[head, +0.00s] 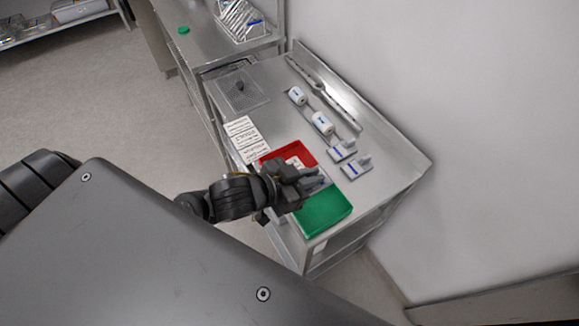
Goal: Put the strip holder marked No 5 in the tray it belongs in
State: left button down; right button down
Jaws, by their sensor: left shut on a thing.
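A red tray (285,150) and a green tray (325,210) lie side by side at the front of the steel table. My left gripper (312,181) is over the place where the two trays meet and hides part of both. It is shut on a small greyish piece, mostly hidden by the fingers; I cannot read any mark on it. A white item (296,162) shows in the red tray, partly covered by the gripper. Two small holders with blue-marked white faces, a farther one (342,151) and a nearer one (356,167), stand right of the trays. My right gripper is out of view.
White printed cards (242,138) lie along the table's left edge. Two white rolls (322,123) stand near a metal rail (325,90) at the back. A wall closes the right side.

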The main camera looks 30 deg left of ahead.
pick_arm(q)
jog(key=shift+w+a+f+b, duration=0.25)
jog(key=shift+f+b, duration=0.05)
jog(key=shift+b, duration=0.15)
jog(key=w+a+f, duration=0.2)
jog(key=a, duration=0.1)
jog(key=w+a+f, duration=0.6)
jog(key=shift+w, duration=0.1)
jog(key=shift+w+a+f, duration=0.45)
jog(key=shift+a+f, duration=0.05)
jog(key=shift+f, duration=0.15)
notch_tip(320, 180, down, 2)
jog(key=shift+f+p, duration=0.1)
jog(key=shift+p, duration=0.25)
jog(key=shift+f, duration=0.45)
jog(key=shift+f, duration=0.1)
